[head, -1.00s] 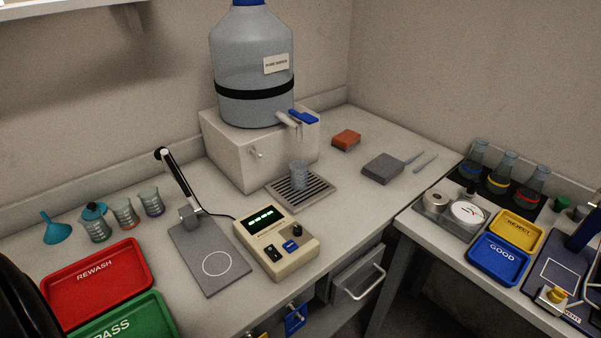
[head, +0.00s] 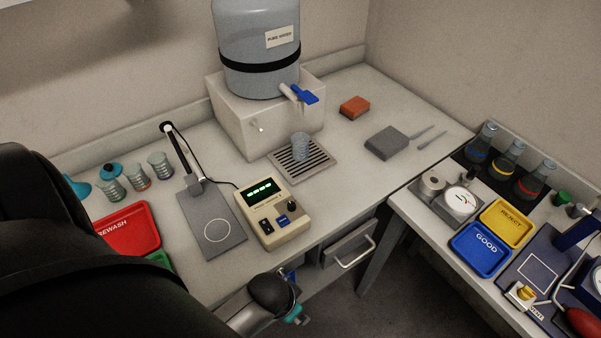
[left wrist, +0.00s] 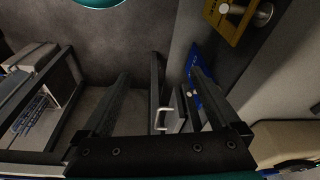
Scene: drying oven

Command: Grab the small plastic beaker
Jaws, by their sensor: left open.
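A small clear beaker (head: 300,147) stands upright on the slatted drip tray (head: 322,165) below the water jug's tap. Several other small cups (head: 136,178) stand in a row at the back left of the bench. My left arm comes in from the left, with its wrist low at the bench's front edge, well short of the drip tray. My left gripper (left wrist: 160,78) shows in the left wrist view with its two dark fingers apart and nothing between them. The beaker is not in the left wrist view. My right gripper is not in view.
A large water jug (head: 257,50) sits on a white box (head: 240,115) behind the drip tray. A beige meter (head: 274,215) and a grey stand (head: 212,225) are in front. A red tray (head: 130,228) lies left. The side bench holds yellow (head: 507,222) and blue (head: 480,250) trays.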

